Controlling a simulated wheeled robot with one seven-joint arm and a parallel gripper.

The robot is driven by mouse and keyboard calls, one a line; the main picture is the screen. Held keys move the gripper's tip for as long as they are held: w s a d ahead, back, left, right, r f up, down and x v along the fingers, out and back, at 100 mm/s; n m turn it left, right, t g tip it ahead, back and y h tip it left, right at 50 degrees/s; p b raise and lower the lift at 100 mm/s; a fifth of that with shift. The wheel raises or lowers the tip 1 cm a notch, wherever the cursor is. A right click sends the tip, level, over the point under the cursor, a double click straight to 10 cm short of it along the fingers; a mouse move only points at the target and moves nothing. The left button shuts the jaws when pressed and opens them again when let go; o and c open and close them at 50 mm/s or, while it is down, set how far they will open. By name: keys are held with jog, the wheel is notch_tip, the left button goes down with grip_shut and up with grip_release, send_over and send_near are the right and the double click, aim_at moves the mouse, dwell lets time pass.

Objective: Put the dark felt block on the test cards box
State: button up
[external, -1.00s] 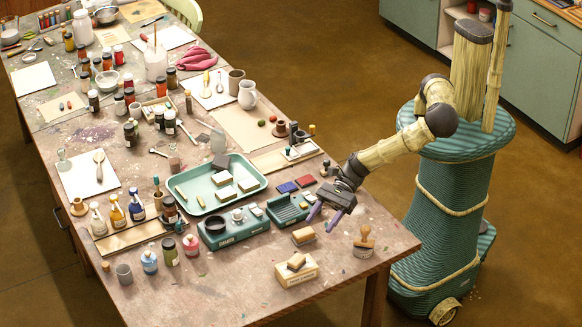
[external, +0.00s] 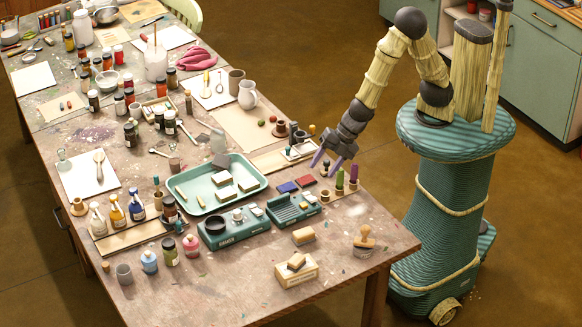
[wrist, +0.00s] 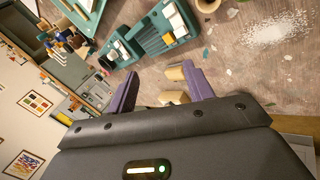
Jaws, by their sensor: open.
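A dark grey block (external: 220,160) leans at the back edge of the teal tray (external: 262,184); it looks like the dark felt block, though its material is too small to tell. A pale cream box (external: 297,277), likely the test cards box, sits near the table's front edge with a tan block (external: 296,261) on top. Its lettering is unreadable. Another tan block (external: 303,236) with a darker underside lies just behind the box. My gripper (external: 322,164) is open and empty above the table's right side, right of the tray; its purple fingers also show in the wrist view (wrist: 160,76).
White-topped blocks (external: 223,179) lie in the tray. Teal stations (external: 233,228) stand in front of it. Small upright handled tools (external: 340,180) stand close to my gripper, and a wooden stamp (external: 364,242) is near the right edge. The front right tabletop is mostly clear.

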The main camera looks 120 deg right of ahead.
jog(key=s+r+m+g+y, duration=0.1)
jog(key=s+r+m+g, duration=0.3)
jog(key=s+m, duration=0.9)
jog(key=s+r, duration=0.3)
jog(key=shift+d, duration=0.35)
